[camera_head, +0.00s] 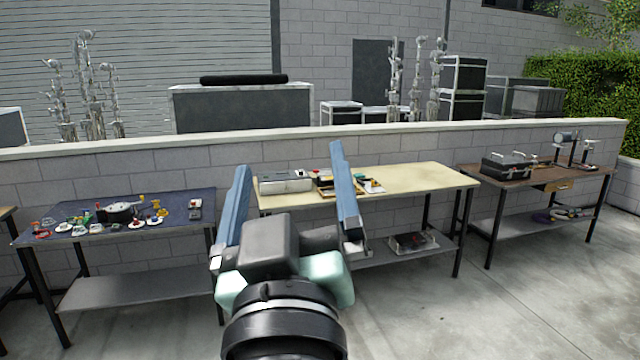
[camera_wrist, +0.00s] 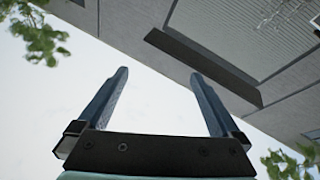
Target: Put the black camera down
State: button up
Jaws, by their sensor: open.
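My gripper (camera_head: 289,158) is raised in front of the tables with its two blue fingers pointing up and spread wide apart. In the wrist view my gripper (camera_wrist: 160,74) is also open, with nothing between the fingers; sky and a building wall show behind it. I cannot make out a black camera in either view. Small items on the tables are too small to identify surely.
A cream table (camera_head: 425,176) holds a grey case (camera_head: 286,182). A brown table (camera_head: 575,184) at right holds a dark toolbox (camera_head: 508,165). A low wall stands behind.

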jog(key=s+d+r+m+t, duration=0.1)
jog(key=s+r+m+t, duration=0.1)
jog(key=s+r, duration=0.2)
jog(key=s+d+r+m+t+h, duration=0.1)
jog(key=s+r+m+t, duration=0.1)
jog(key=s+r, duration=0.3)
notch_tip(320, 180, up, 3)
jog(key=shift+d+f+t, duration=0.1)
jog(key=shift+d+t, duration=0.3)
jog(key=shift+t, duration=0.1)
